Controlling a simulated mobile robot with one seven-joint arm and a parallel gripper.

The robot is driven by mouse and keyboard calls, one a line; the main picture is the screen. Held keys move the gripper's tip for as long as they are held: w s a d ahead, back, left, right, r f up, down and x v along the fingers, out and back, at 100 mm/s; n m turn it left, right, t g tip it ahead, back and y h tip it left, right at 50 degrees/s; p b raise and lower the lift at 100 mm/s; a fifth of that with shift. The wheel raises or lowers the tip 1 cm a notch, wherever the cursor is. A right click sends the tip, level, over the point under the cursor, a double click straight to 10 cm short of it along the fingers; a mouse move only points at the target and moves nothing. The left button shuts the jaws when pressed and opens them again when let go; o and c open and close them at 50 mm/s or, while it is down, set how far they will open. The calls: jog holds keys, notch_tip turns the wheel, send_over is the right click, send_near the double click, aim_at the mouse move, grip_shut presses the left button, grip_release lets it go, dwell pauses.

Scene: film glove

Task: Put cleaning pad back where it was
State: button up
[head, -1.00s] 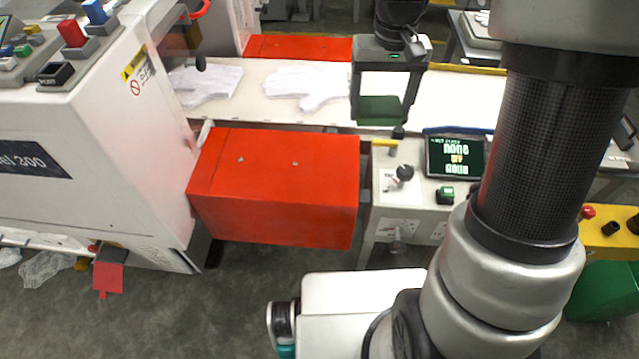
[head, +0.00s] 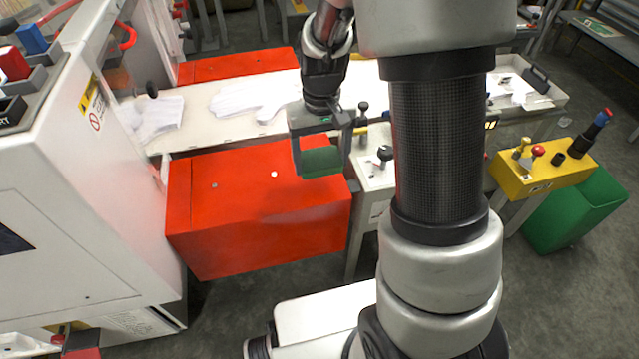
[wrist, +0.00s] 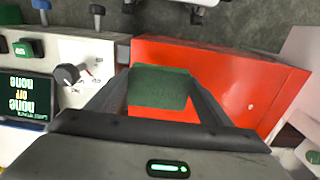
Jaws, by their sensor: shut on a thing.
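The cleaning pad (head: 321,161) is a green rectangle held between the fingertips of my gripper (head: 320,155). In the wrist view the pad (wrist: 160,87) spans the gap between the two dark fingers, and my gripper (wrist: 158,92) is shut on it. In the head view the pad is over the right end of the red box-shaped cover (head: 250,195). The red cover also fills the background in the wrist view (wrist: 228,75). I cannot tell how high above it the pad is.
A white conveyor (head: 200,130) with white gloves (head: 245,97) runs behind the red cover. A control panel with a black knob (head: 385,153) stands just right of my gripper. At the right are a yellow button box (head: 535,178) and a green bin (head: 575,210). A white machine (head: 75,200) stands left.

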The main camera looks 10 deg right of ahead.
jog(key=shift+f+b, duration=0.6)
jog(key=shift+f, duration=2.5)
jog(key=shift+f, duration=0.15)
jog(key=o, duration=1)
